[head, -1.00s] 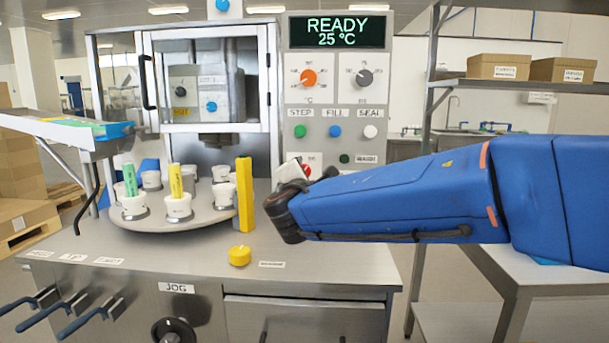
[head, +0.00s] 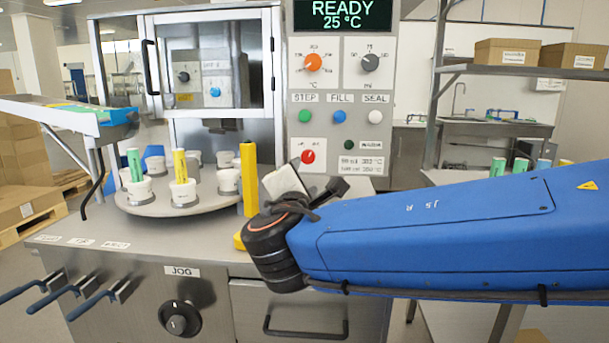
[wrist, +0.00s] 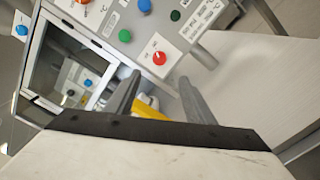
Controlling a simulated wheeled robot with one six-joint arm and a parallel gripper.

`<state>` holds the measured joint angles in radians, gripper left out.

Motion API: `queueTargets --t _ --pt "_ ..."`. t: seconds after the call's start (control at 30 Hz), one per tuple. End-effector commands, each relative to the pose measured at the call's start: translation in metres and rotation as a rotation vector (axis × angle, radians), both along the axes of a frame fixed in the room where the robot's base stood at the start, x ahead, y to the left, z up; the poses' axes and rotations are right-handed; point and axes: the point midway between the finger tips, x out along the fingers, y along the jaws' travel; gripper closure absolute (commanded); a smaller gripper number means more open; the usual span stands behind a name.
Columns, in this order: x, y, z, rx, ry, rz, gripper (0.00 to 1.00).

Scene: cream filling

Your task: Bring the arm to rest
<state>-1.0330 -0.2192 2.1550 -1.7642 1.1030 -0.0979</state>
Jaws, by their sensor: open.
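My blue arm reaches in from the right in the head view. My gripper (wrist: 160,95) shows in the wrist view as two grey fingers standing apart with nothing between them; a yellow bar lies beyond them in that view. In the head view the white wrist housing and dark joint hide most of my gripper, which is in front of the control panel (head: 379,100) and to the right of the yellow post (head: 248,180). The panel display (head: 343,14) reads READY, 25 °C.
A round turntable (head: 150,208) carries several white cups, two with coloured sticks. A glass-doored cabinet (head: 277,60) stands behind it. Blue-handled levers (head: 52,295) and a JOG knob (head: 178,318) are on the front. A shelf (head: 510,70) with cardboard boxes is at the right.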

Motion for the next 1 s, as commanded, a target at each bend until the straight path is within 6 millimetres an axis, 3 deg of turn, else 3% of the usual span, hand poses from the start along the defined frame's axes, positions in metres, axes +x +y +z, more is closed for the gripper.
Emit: queueTargets --t 0.5,0.6,0.67,0.77,1.0 --pt "-0.01 0.0 0.0 0.001 0.001 0.0 0.51" --pt "-0.008 -0.009 -0.003 0.012 0.013 -0.017 0.51" --pt "-0.005 -0.024 -0.007 0.03 0.034 -0.044 0.51" --pt "0.001 -0.063 -0.023 0.084 0.096 -0.117 0.51" --pt "-0.008 -0.179 -0.079 0.293 0.285 -0.352 0.51"
